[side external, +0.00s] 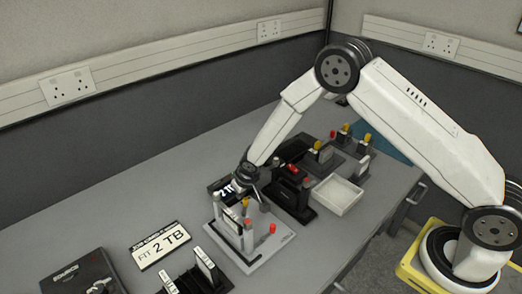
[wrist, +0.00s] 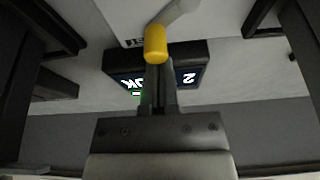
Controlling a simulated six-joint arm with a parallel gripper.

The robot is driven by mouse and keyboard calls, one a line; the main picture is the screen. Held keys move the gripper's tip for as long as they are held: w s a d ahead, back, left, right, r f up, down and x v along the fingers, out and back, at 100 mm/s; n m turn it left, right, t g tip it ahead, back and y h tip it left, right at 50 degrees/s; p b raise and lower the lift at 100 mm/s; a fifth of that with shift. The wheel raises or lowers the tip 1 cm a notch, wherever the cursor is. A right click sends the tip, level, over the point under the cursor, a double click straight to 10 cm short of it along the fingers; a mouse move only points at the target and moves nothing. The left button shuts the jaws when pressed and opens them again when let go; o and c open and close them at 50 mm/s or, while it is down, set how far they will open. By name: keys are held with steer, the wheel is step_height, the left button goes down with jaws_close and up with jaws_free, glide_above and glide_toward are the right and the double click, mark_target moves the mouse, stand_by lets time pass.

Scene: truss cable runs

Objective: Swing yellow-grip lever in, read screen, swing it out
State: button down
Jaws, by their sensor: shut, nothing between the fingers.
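The yellow lever grip (wrist: 156,43) shows at the top of the wrist view, on a pale lever arm (wrist: 180,12). In the side view the grip (side external: 245,202) is on the light grey fixture (side external: 256,252). My gripper (wrist: 158,68) is shut and empty, its fingertips close to the grip; I cannot tell if they touch. In the side view my gripper (side external: 244,190) is low over the fixture. The dark screen (wrist: 189,78) is behind the fingers, its text upside down: a "2" and what looks like "OK", with a green mark. In the side view the screen (side external: 221,187) is partly hidden.
A job card (side external: 160,246) reading "FIT 2 TB" lies left of the fixture. A dark box (side external: 80,276) and a black rack (side external: 197,279) are at the front. A white tray (side external: 338,195) and black fixtures (side external: 290,192) stand to the right. The bench's back left is clear.

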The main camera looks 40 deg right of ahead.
steer(key=shift+s+d+m+h, duration=0.3)
steer(key=shift+s+m+h, duration=0.05)
steer(key=shift+m, duration=0.7)
steer(key=shift+s+d+m+h, duration=0.3)
steer(key=shift+m+h, duration=0.05)
steer(key=shift+m, duration=0.7)
stand_by(1.1)
steer(key=shift+s+d+m+g, duration=0.2)
steer(key=shift+s+m+g, duration=0.1)
steer(key=shift+m, duration=0.5)
steer(key=shift+s+d+m+h, duration=0.1)
steer(key=shift+s+m+h, duration=0.3)
steer(key=shift+m, duration=0.5)
steer(key=shift+s+d, duration=0.1)
steer(key=shift+s, duration=1.1)
steer(key=shift+s+d, duration=0.1)
steer(key=shift+d, duration=0.1)
steer(key=shift+s+d, duration=0.3)
steer(key=shift+d, duration=0.2)
